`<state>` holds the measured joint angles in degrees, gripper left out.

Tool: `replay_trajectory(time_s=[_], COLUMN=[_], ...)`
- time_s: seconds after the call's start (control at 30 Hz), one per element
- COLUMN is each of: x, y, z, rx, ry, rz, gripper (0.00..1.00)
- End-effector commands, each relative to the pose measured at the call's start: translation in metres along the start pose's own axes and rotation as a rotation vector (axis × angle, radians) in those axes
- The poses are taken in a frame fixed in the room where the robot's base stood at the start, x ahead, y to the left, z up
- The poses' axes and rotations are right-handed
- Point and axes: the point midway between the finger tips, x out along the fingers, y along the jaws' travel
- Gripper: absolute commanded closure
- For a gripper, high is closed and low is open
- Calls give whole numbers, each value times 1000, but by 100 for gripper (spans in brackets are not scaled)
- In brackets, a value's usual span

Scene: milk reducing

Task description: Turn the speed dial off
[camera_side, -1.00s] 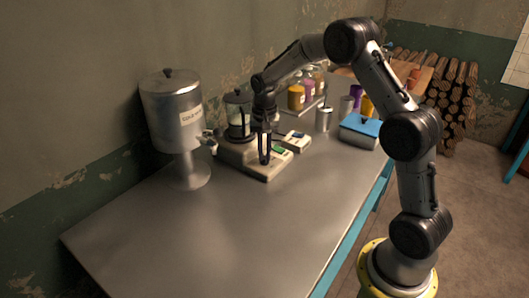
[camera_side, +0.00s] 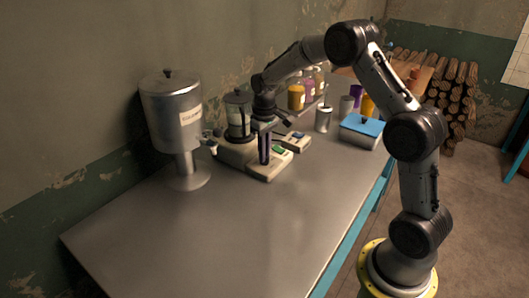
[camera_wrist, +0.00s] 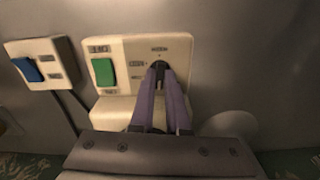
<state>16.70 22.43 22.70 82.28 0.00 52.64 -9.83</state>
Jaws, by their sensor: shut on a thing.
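The speed dial (camera_wrist: 158,64) is a small dark knob on a cream control panel (camera_wrist: 120,48) in the wrist view, mostly hidden by my fingers. My gripper (camera_wrist: 160,75) is shut on it from above. Its purple-grey fingers reach the panel beside a green switch (camera_wrist: 103,71). Printed labels surround the dial, too small to read. In the side view, my gripper (camera_side: 264,160) is at the front part of the cream stirrer base (camera_side: 262,173), and the dial is hidden there.
A second cream box with a blue switch (camera_wrist: 28,69) lies close beside the panel. A metal cold-water tank (camera_side: 172,110) stands left. A blue-lidded box (camera_side: 362,131) and a metal can (camera_side: 323,119) stand right. The table's front (camera_side: 190,235) is clear.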

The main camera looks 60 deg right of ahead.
Motion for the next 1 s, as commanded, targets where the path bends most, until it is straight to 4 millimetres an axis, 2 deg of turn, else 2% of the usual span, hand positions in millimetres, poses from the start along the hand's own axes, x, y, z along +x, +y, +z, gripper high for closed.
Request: replay_trajectory(time_s=[0.3, 0.83, 0.87, 1.0], x=[-2, -2, -2, -2], y=[0, 0, 0, 0], z=[-1, -1, -1, -1], rx=[-115, -138, -138, -137], ry=[4, 5, 5, 4], rz=[1, 2, 2, 1], gripper=[100, 100, 83, 58])
